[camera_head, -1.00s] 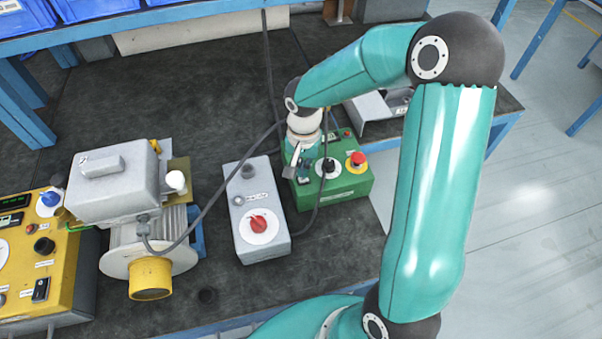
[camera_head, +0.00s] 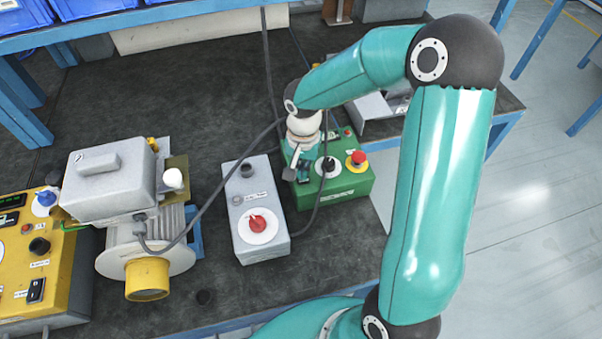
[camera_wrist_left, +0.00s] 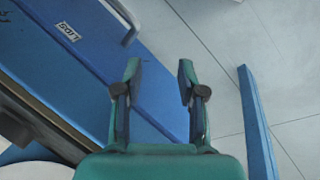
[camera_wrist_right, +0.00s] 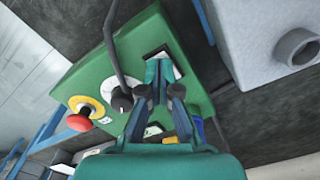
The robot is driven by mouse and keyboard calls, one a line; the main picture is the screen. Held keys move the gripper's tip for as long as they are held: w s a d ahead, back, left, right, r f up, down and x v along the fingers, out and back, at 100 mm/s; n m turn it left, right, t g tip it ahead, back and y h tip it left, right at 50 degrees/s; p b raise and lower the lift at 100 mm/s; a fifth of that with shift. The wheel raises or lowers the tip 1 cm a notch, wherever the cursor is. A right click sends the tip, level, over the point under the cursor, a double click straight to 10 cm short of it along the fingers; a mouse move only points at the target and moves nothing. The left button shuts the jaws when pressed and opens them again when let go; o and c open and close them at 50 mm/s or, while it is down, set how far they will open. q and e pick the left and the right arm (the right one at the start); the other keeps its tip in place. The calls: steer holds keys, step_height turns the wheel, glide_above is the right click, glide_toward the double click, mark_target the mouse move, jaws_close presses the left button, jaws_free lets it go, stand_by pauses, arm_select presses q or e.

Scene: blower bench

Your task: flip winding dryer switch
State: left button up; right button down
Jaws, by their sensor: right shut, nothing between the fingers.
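A green control box (camera_head: 345,188) stands on the bench, with a black knob on a white dial (camera_head: 328,167) and a red mushroom button on a yellow collar (camera_head: 357,159). My right gripper (camera_wrist_right: 165,75) is shut and empty, pointing at the box's top face beside the dial. A black-and-white switch panel (camera_wrist_right: 160,57) shows just past its fingertips and is partly hidden by them. I cannot tell whether they touch it, read its label or see the switch position. My left gripper (camera_wrist_left: 159,70) is open and empty, beside a blue beam over the floor.
A grey box (camera_head: 262,205) with a red rotary knob stands left of the green box. Further left are a grey motor unit (camera_head: 110,180) and a yellow control panel (camera_head: 62,260). Dark cables run across the bench near my right gripper.

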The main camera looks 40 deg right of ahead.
steer(key=shift+f+b, duration=0.5)
stand_by(0.3)
steer(key=shift+r+p, duration=2.25)
steer(key=shift+r, duration=1.3)
steer(key=shift+f, duration=0.1)
